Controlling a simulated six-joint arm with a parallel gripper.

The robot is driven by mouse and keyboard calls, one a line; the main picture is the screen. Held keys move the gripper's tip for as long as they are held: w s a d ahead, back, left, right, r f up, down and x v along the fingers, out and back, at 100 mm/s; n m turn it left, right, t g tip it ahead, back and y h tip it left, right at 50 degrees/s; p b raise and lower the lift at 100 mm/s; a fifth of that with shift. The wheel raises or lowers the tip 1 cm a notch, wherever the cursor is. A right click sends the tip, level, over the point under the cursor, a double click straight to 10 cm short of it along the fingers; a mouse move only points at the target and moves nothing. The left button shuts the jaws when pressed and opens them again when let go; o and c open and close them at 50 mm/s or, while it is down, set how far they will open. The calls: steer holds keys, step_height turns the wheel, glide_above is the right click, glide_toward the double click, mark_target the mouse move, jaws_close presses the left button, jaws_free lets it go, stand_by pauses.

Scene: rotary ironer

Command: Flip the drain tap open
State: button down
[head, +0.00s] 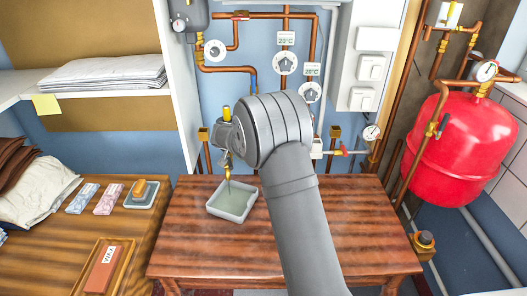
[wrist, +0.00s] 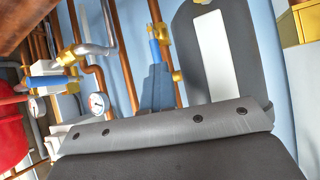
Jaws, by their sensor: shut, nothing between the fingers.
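A brass drain tap (head: 227,160) hangs above a white tray (head: 251,203) in the head view, with a thin spout pointing down into it. My gripper (head: 225,143) is at the tap, largely hidden behind my grey wrist. In the wrist view a blue lever (wrist: 154,52) with brass fittings stands just beyond the tips of my gripper (wrist: 156,68). The fingers are shut and empty. The tips look close to the lever; I cannot tell whether they touch it.
Copper pipes (head: 226,69) with dials and valves line the blue wall. A red tank (head: 455,150) stands at right. The wooden table (head: 190,235) is mostly clear around the tray.

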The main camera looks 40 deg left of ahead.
steer(key=w+d+f+g+y, duration=0.4)
steer(key=d+f+g+y, duration=0.1)
steer(key=d+g+y, duration=0.1)
steer(key=s+d+r+m+g+y, duration=0.1)
steer(key=s+d+g+y, duration=0.1)
steer(key=d+g, duration=0.3)
steer(key=s+d+r+g+y, duration=0.2)
steer(key=d+y, duration=0.1)
steer(key=d, duration=0.3)
glide_toward(229, 161)
steer(key=w+a, duration=0.3)
steer(key=a, duration=0.1)
steer(key=s+a, duration=0.1)
steer(key=s+a+f, duration=0.1)
steer(key=s, duration=0.1)
